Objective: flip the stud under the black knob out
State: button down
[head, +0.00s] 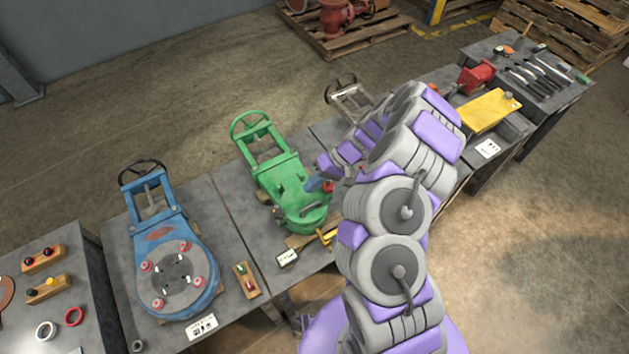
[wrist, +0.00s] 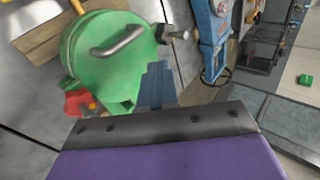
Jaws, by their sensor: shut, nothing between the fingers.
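The green valve body (head: 292,190) lies on the middle bench. Its round end also shows in the wrist view (wrist: 108,55), with a grey bar handle (wrist: 118,41). A stud with a dark grey knob (wrist: 178,35) sticks out at the edge facing the blue valve; in the head view this dark knob (head: 277,212) is small. A red knob (wrist: 80,103) sits on the opposite edge, also in the head view (head: 328,187). My gripper (wrist: 158,72) is shut and empty, its blue-grey fingertips beside the green body, apart from the dark knob. I cannot tell whether they touch the green body.
A blue valve (head: 172,262) with red knobs stands on the bench left. Wooden blocks with small knobs (head: 47,288) lie at far left. A yellow tool (head: 328,236) lies before the green valve. A yellow plate (head: 487,110) and a red vise (head: 477,77) are at right.

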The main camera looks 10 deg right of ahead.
aim_at(278, 214)
jog(key=b+x, duration=0.1)
jog(key=x, duration=0.4)
jog(key=shift+s+a+f, duration=0.1)
jog(key=shift+a+f, duration=0.1)
jog(key=shift+f, duration=0.05)
jog(key=a, duration=0.3)
jog(key=shift+s+b, duration=0.3)
jog(key=shift+b, duration=0.05)
jog(key=shift+s+a, duration=0.1)
jog(key=shift+a, duration=0.45)
jog(key=shift+s, duration=0.1)
